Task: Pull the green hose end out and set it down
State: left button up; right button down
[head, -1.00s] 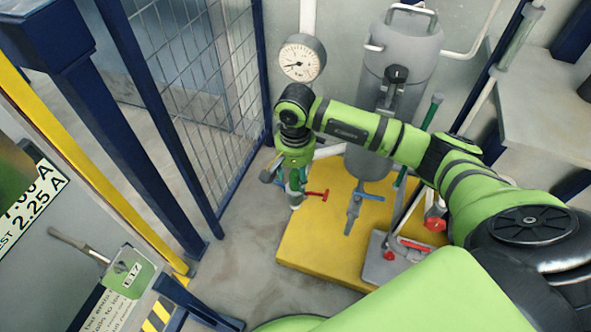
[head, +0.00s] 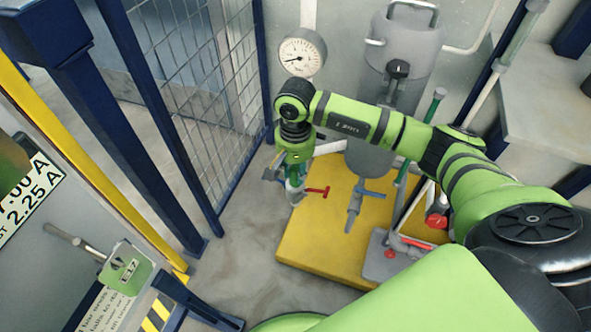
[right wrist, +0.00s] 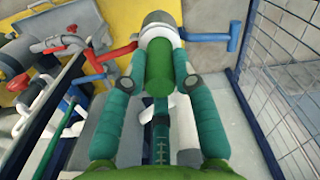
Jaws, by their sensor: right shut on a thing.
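My right gripper (head: 294,182) points down over the left edge of the yellow base (head: 318,255). In the right wrist view its teal fingers (right wrist: 158,88) are shut on the green hose end (right wrist: 160,68), a short green cylinder between them. The far end of the hose end meets a grey rounded fitting (right wrist: 158,20); I cannot tell how deep it sits. A red lever (head: 318,191) sticks out beside the fitting, and a blue lever (right wrist: 228,30) shows on its other side. In the head view my gripper mostly hides the hose end. My left gripper is not in view.
A grey tank (head: 402,60) stands behind my right arm, with a pressure gauge (head: 301,53) to its left. A grey tap (head: 353,215) with a blue lever is right of the gripper. A mesh fence (head: 215,110) stands left. Bare floor (head: 235,255) lies between fence and base.

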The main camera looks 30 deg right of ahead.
jog(key=shift+r+n+b, duration=0.3)
jog(key=shift+n+b, duration=0.4)
jog(key=shift+n, duration=0.4)
jog(key=shift+r, duration=0.15)
jog(key=shift+r+p, duration=1.35)
jog(key=shift+r, duration=0.8)
